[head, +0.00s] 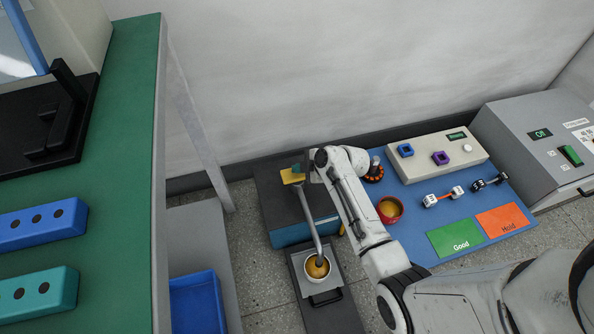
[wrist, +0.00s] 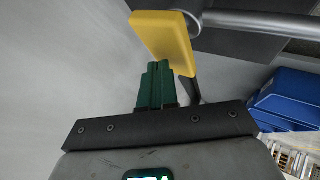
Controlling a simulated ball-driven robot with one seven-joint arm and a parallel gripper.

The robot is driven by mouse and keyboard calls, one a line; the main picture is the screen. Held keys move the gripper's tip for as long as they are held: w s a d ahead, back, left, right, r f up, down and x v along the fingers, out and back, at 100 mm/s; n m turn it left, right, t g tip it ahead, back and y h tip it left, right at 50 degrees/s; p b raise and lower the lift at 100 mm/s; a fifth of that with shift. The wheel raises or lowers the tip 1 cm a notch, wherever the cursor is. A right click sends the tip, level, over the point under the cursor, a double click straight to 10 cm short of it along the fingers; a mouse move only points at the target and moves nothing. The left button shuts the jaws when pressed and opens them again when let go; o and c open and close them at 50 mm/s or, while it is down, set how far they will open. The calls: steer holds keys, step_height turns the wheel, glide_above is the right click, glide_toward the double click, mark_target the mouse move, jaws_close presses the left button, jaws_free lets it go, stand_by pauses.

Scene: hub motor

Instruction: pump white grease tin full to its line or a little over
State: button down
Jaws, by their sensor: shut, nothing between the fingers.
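My gripper (head: 298,169) is beside the pump head. In the wrist view its green fingers (wrist: 158,66) are shut together and empty, their tips overlapping the yellow block's lower edge. I cannot tell whether they touch it.
A beige panel (head: 425,168) and grey machine (head: 535,150) are at right. A green bench (head: 125,120) is at left.

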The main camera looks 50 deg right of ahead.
mark_target(300, 175)
steer(key=shift+f+b, duration=0.75)
steer(key=shift+f, duration=0.2)
stand_by(0.6)
steer(key=shift+r, duration=0.1)
steer(key=shift+r+p, duration=1.6)
steer(key=shift+r, duration=0.35)
steer(key=shift+r, duration=0.15)
step_height(300, 175, up, 5)
steer(key=p, duration=0.4)
